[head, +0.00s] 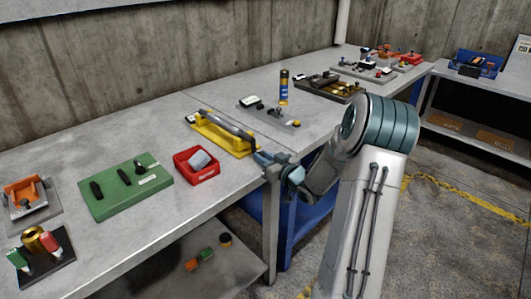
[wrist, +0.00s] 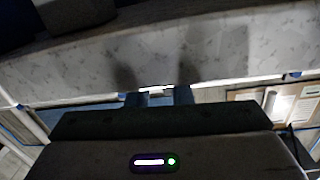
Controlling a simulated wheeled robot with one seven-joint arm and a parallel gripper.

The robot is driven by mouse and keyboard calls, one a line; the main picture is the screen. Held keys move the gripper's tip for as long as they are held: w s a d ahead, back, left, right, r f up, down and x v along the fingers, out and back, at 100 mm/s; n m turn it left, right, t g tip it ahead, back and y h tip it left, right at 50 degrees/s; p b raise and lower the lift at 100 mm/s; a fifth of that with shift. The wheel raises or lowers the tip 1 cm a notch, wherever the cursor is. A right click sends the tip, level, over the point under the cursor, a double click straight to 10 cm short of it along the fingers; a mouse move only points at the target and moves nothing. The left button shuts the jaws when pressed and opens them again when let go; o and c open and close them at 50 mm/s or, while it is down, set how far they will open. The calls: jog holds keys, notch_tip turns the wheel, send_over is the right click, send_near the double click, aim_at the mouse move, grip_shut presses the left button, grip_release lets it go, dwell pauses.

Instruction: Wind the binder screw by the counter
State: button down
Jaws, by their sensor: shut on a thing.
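The binder screw looks to be the long grey and dark rod (head: 226,124) lying along a yellow base (head: 212,135) on the workbench. Its near right end has a dark upright part at the bench's front edge. My gripper (head: 262,158) is at that end, reaching in from the front right, and is shut on the end of the screw. The exact grip is too small to make out. In the wrist view, my gripper's two fingers (wrist: 159,96) stand slightly apart with a small pale strip between them. A small white-faced block sits at the base's far left end; its reading is illegible.
A red bin (head: 196,173) stands close left of the yellow base, and a green board (head: 125,186) lies beyond it. The bench's front edge is near my gripper.

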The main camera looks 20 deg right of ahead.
jog(key=shift+s+a+m+p, duration=0.1)
jog(key=shift+a+m+p, duration=0.25)
jog(key=shift+m, duration=0.35)
jog(key=shift+d, duration=0.1)
jog(key=c, duration=1.6)
grip_release()
jog(key=v, duration=1.4)
jog(key=shift+r, duration=0.1)
